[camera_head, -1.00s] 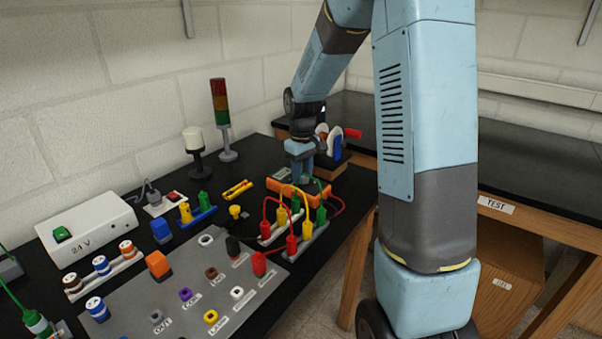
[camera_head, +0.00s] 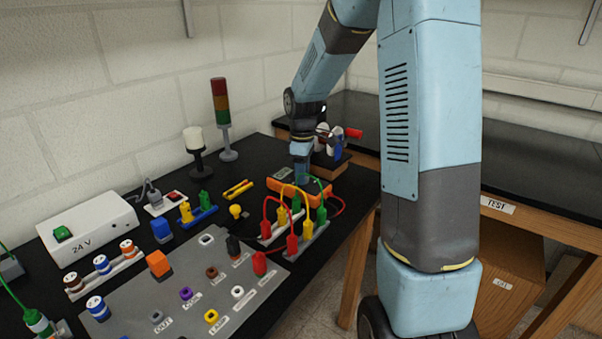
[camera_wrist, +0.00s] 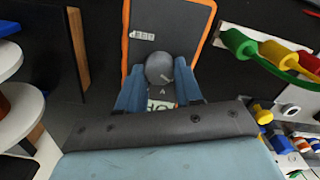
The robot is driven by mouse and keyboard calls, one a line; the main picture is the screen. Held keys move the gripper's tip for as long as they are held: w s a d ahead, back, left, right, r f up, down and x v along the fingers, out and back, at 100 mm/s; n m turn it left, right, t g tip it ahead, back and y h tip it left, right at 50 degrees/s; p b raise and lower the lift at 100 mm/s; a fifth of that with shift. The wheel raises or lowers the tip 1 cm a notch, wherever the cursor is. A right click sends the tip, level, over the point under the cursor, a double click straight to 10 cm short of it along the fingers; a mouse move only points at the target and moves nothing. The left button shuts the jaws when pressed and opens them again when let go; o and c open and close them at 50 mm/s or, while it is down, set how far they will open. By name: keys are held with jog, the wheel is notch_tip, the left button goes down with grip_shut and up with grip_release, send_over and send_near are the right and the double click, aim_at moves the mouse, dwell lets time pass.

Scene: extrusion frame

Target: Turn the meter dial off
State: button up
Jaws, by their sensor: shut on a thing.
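The meter is an orange-edged box with a dark face; its case (camera_head: 318,198) lies on the black bench among the leads. In the wrist view the meter face (camera_wrist: 140,22) shows small printed marks near its far end. In the head view my gripper (camera_head: 301,178) points down onto the meter and hides the dial. The lettering below the dial is partly covered.
Red, yellow and green leads (camera_head: 292,215) arch close to the meter's near side. A device with a red handle (camera_head: 353,133) stands behind my wrist. A grey panel (camera_head: 190,285) with coloured sockets and a white 24 V box (camera_head: 88,228) are to the left.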

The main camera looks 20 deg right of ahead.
dwell(0.3)
jog(key=o, duration=1)
jog(key=shift+o, duration=0.2)
jog(key=shift+r, duration=0.1)
notch_tip(320, 180, up, 14)
jog(key=shift+f, duration=0.25)
jog(key=s+r+m+t, duration=0.2)
jog(key=s+m, duration=0.3)
jog(key=s, duration=0.9)
jog(key=s+r+m+t, duration=0.3)
jog(key=s+m, duration=0.3)
jog(key=s, duration=0.8)
jog(key=shift+s+r+m+t, duration=0.15)
jog(key=shift+r+m+t, duration=0.15)
jog(key=shift+r, duration=0.15)
